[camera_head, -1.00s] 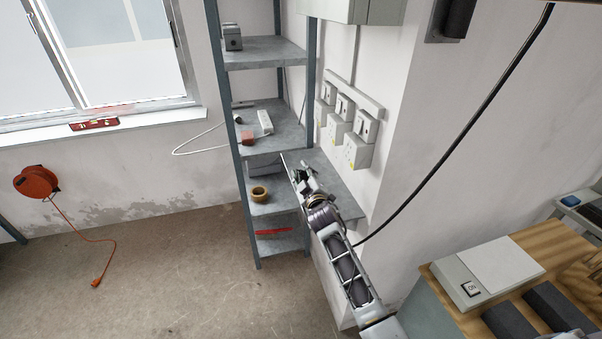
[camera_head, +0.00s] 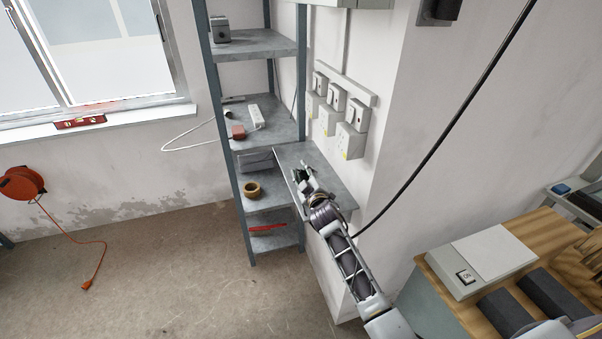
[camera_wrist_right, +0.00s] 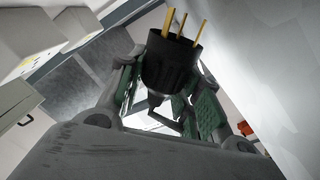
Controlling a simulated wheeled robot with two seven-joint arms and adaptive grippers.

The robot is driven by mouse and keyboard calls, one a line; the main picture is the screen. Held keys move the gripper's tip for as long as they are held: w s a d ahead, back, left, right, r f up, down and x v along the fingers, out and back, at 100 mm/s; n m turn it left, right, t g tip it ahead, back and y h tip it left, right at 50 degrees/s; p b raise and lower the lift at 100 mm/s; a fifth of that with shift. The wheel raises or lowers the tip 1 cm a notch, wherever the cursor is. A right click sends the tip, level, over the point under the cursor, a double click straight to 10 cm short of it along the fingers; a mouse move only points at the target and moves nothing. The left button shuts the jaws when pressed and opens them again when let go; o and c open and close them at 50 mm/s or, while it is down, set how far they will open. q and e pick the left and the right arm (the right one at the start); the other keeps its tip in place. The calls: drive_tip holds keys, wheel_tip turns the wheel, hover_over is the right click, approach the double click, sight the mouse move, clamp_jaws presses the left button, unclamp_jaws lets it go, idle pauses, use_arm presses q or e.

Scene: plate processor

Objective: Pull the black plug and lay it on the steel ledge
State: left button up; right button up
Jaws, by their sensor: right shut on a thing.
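My right gripper (camera_head: 303,176) is over the steel ledge (camera_head: 312,155), a grey plate at the wall below the sockets. In the right wrist view the gripper (camera_wrist_right: 168,85) is shut on the black plug (camera_wrist_right: 168,62). The plug's brass pins point up and away from the fingers, clear of any socket. In the head view the plug is a small dark patch at the fingertips, hard to make out. I cannot tell the gap between plug and ledge. My left gripper is not in view.
White wall sockets (camera_head: 351,141) with switches stand above the ledge. A steel shelf rack (camera_head: 247,189) with a tape roll (camera_head: 251,189) and a white power strip (camera_head: 256,117) is at its left. A black cable (camera_head: 450,128) hangs at the right. The ledge's wall side is bare.

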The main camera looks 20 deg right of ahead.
drive_tip(key=shift+d+f, duration=0.15)
idle(0.3)
drive_tip(key=o, duration=1.1)
drive_tip(key=shift+s+d, duration=0.1)
drive_tip(key=shift+s, duration=5.85)
drive_tip(key=shift+s+f, duration=0.1)
